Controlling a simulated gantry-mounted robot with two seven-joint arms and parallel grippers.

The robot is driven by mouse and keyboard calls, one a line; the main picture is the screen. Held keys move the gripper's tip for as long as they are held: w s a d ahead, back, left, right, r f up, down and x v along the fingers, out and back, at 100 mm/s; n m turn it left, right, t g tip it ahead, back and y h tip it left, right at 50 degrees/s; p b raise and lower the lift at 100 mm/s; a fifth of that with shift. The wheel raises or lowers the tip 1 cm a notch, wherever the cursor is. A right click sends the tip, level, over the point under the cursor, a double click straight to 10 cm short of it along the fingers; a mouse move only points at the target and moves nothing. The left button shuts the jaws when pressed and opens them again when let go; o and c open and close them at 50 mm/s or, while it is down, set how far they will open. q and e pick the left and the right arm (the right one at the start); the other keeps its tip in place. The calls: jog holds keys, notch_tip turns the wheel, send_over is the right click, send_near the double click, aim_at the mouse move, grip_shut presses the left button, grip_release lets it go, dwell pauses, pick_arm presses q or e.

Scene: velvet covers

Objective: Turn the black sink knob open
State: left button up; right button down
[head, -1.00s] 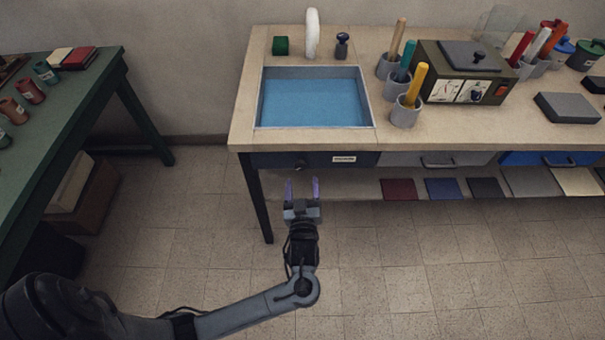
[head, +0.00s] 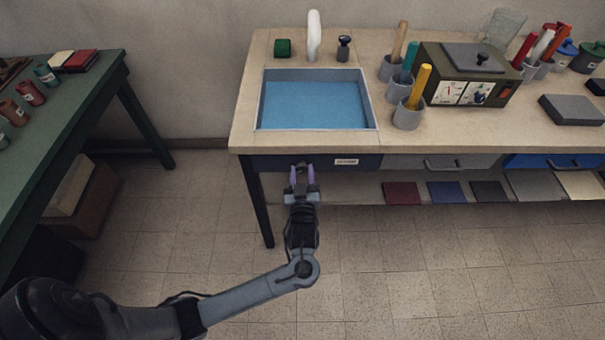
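A small black knob (head: 301,164) is on the dark front panel below the sink, left of a white label. A black-topped fitting (head: 344,48) also stands on the counter behind the sink, right of the white faucet (head: 314,36). The sink (head: 371,92) shows a blue basin. My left gripper (head: 302,172) is open, its two purple fingers pointing at the panel. The front knob shows between the fingertips; I cannot tell whether they touch it. My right gripper is not in view.
Grey cups with coloured handles and a dark box (head: 462,75) stand right of the sink. A green block (head: 283,47) sits left of the faucet. The counter's front edge is just above my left gripper. A green table (head: 85,100) is at the left; the floor between is clear.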

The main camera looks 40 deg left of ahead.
pick_arm(q)
jog(key=c, duration=0.4)
jog(key=shift+r+m+p, duration=0.2)
jog(key=shift+m+p, duration=0.2)
jog(key=shift+p, duration=0.35)
jog(key=m+p, duration=0.8)
jog(key=p, duration=0.2)
jog(key=shift+s+r, duration=0.1)
jog(key=m+p, duration=0.4)
jog(key=shift+a+m, duration=0.1)
jog(key=shift+m, duration=0.2)
jog(key=m+p, duration=0.1)
jog(key=m, duration=0.2)
jog(key=shift+m+p, duration=0.4)
jog(key=shift+f+m, duration=0.2)
jog(key=shift+m, duration=0.2)
jog(key=o, duration=1.1)
jog(key=shift+c, duration=0.2)
